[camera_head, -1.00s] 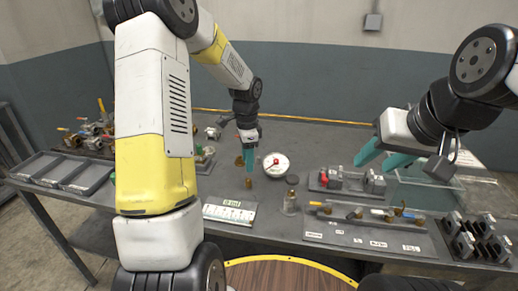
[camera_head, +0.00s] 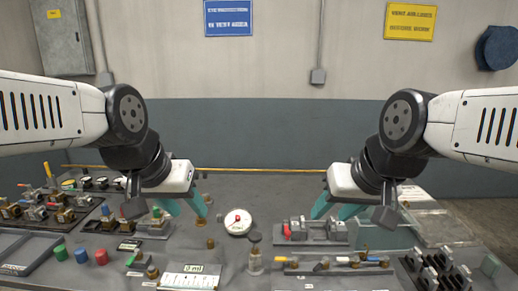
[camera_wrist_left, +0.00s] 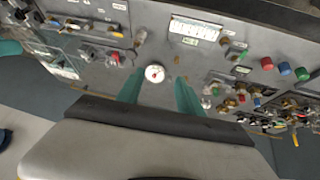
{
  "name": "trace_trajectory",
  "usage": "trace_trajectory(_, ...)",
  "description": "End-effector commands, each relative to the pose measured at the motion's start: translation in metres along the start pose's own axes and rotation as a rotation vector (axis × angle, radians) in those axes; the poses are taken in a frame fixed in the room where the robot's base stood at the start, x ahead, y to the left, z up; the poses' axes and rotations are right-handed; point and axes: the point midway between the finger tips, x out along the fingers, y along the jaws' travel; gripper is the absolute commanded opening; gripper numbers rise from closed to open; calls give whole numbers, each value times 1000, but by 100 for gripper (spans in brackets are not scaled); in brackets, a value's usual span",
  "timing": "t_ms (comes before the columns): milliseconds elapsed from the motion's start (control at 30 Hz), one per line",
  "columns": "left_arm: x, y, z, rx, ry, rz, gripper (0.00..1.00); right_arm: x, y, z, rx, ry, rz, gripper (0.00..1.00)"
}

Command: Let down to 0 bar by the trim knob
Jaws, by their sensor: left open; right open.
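A round white gauge (camera_head: 238,221) with a red centre stands on the bench, and it also shows in the left wrist view (camera_wrist_left: 155,73). Its reading is too small to tell. A small brass piece (camera_head: 210,243) stands just in front-left of it; I cannot tell whether it is the trim knob. My left gripper (camera_head: 184,208) is open and empty, left of the gauge. In the left wrist view the gauge appears between its teal fingers, beyond them and untouched. My right gripper (camera_head: 336,209) is open, near the grey fixture with a red part (camera_head: 287,230).
A white scale plate (camera_head: 188,277) lies at the front. A clear jar with a dark lid (camera_head: 254,255) stands front-right of the gauge. Red (camera_head: 101,257) and blue caps (camera_head: 81,255) and valve trays stand left. Bench behind the gauge is clear.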

Motion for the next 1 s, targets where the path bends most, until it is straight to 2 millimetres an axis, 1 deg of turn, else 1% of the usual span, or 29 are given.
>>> trace_trajectory(67, -5, 3, 7, -36, 23, 14, 43, 0, 0, 0, 0, 0, 0, 43)
trace_trajectory(167, -6, 4, 9, -42, 27, 18, 43, 0, 0, 0, 0, 0, 0, 43)
trace_trajectory(267, 1, 0, 0, 38, -1, 3, 43, 0, 0, 0, 0, 0, 0, 43)
trace_trajectory(367, 16, -7, -18, 212, -60, -20, 43, 0, 0, 0, 0, 0, 0, 43)
trace_trajectory(467, 39, -17, -39, 446, -139, -29, 43, 0, 0, 0, 0, 0, 0, 43)
trace_trajectory(567, 68, -26, -59, 685, -219, -15, 43, 0, 0, 0, 0, 0, 0, 43)
trace_trajectory(667, 101, -36, -76, 922, -292, 24, 43, 0, 0, 0, 0, 0, 0, 43)
trace_trajectory(700, 116, -40, -81, 1016, -320, 47, 43, 0, 0, 0, 0, 0, 0, 43)
trace_trajectory(767, 140, -46, -88, 1155, -358, 87, 43, 0, 0, 0, 0, 0, 0, 43)
trace_trajectory(833, 168, -53, -94, 1313, -396, 144, 43, 0, 0, 0, 0, 0, 0, 43)
trace_trajectory(900, 197, -58, -97, 1465, -425, 208, 43, 0, 0, 0, 0, 0, 0, 43)
trace_trajectory(1000, 234, -66, -97, 1649, -448, 297, 43, 0, 0, 0, 0, 0, 0, 43)
